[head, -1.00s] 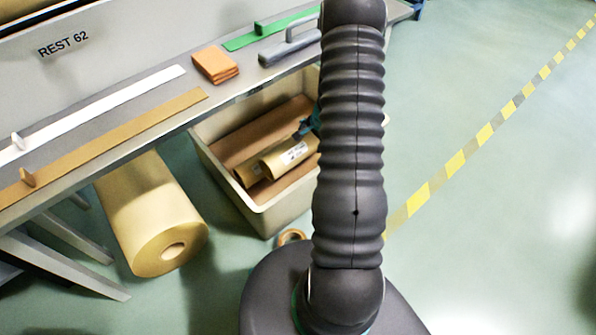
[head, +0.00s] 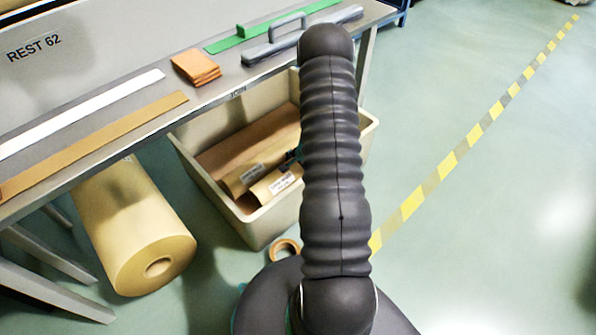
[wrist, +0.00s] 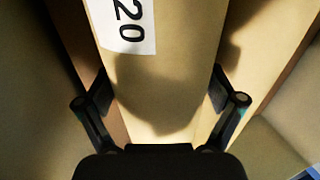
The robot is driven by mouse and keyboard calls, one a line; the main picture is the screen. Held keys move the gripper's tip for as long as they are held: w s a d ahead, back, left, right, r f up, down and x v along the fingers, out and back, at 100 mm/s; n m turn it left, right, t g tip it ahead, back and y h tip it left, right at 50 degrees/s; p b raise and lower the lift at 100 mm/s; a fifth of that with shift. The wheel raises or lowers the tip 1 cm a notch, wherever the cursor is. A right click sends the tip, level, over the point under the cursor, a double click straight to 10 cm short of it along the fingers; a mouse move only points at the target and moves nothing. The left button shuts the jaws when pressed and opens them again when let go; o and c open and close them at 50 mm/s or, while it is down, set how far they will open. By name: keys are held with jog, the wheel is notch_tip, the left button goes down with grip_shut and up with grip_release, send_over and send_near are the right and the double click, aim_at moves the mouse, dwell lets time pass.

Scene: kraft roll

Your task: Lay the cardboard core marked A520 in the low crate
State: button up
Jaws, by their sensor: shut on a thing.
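The low crate (head: 270,228) is a cream bin on the floor under the bench edge. Inside it, two tan cores with white labels show in the head view: one behind (head: 243,178) and one in front (head: 266,192). Their print is too small to read there. In the wrist view my gripper (wrist: 160,95) is shut on a tan core (wrist: 175,75) whose label ends in "20"; the rest of the label is out of frame. The fingers lie on both sides of it. In the head view my arm hides most of the gripper and the crate's right part.
A large kraft roll (head: 130,225) lies on the floor left of the crate. A tape ring (head: 285,250) is by the crate's front. The bench (head: 110,105) holds strips, orange pads (head: 196,68) and a grey handled tool (head: 290,38). Open floor (head: 480,220) lies right.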

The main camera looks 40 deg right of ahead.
jog(key=shift+f, duration=0.2)
jog(key=shift+f, duration=0.2)
jog(key=o, duration=1.4)
jog(key=shift+o, duration=0.2)
jog(key=shift+r, duration=0.15)
jog(key=shift+p+v, duration=1)
jog(key=shift+v, duration=2.75)
